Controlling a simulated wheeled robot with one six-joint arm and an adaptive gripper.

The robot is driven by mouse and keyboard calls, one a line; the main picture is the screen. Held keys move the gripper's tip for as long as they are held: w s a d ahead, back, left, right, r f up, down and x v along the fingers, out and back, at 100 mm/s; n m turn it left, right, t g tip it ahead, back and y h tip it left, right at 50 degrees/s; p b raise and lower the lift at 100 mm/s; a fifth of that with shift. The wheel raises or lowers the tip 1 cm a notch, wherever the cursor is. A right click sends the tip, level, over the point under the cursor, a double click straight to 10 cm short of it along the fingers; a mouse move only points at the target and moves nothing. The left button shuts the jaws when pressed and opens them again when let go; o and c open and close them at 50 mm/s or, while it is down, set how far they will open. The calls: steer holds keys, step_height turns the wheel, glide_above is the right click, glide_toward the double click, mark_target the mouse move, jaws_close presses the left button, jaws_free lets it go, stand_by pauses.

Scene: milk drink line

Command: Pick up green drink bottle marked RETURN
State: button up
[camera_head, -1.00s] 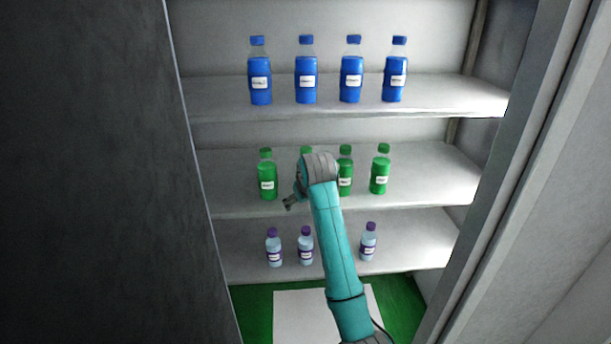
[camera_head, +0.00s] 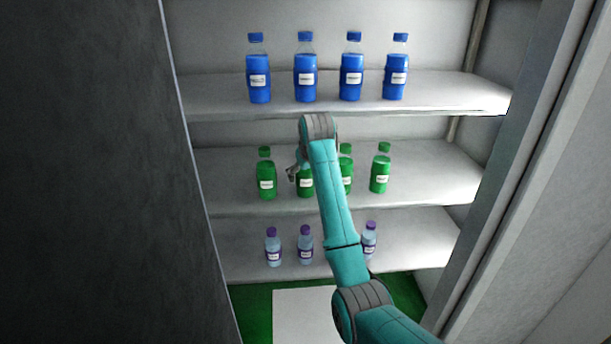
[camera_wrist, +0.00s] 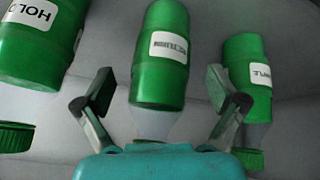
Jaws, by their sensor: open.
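The green drink bottle (camera_wrist: 160,80) in the middle of the wrist view has a white label that seems to read RETURN, though it is blurred. That view is upside down, with caps toward the bottom. My gripper (camera_wrist: 161,92) is open, with one finger on each side of this bottle and gaps to it. In the head view the green bottle (camera_head: 305,187) second from left on the middle shelf stands upright, partly hidden by my arm. My gripper (camera_head: 292,174) is close to it there, mostly hidden behind my wrist.
In the wrist view a green bottle marked HOLD (camera_wrist: 40,40) is at left, and another green bottle (camera_wrist: 247,75) close at right. Blue bottles (camera_head: 305,80) stand on the upper shelf (camera_head: 440,98); small purple-capped bottles (camera_head: 273,250) stand below. Cabinet walls flank both sides.

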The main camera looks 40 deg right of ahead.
steer(key=shift+w+d+f, duration=0.15)
steer(key=shift+w+f, duration=0.1)
steer(key=shift+f, duration=0.25)
steer(key=c, duration=1.6)
steer(key=shift+r, duration=0.1)
